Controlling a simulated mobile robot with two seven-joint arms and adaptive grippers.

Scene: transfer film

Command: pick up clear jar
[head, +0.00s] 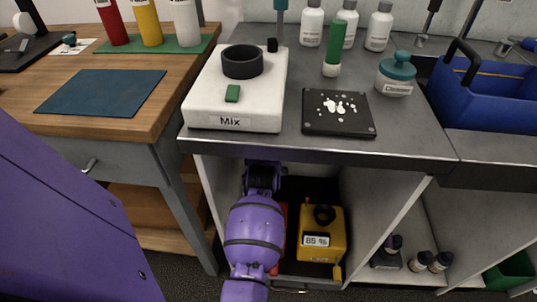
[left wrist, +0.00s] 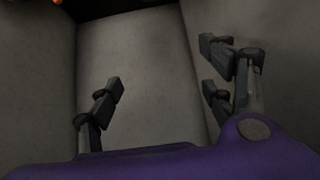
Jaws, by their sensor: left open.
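A whitish, see-through jar with a teal lid (head: 395,75) and a small label stands upright on the grey counter (head: 400,141), right of the black plate. I see no other jar that looks clear. My left arm reaches into the open compartment below the counter, and its gripper (head: 263,172) is low and in front of the jar, partly hidden by the counter edge. In the left wrist view the left gripper (left wrist: 162,75) has its fingers spread with nothing between them, facing plain grey walls. My right gripper is not in view.
A white mixer (head: 205,98) and a black plate with white bits (head: 338,124) stand left of the jar. A green-topped tube (head: 340,48), several white bottles (head: 378,28) and a blue toolbox (head: 495,95) surround it.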

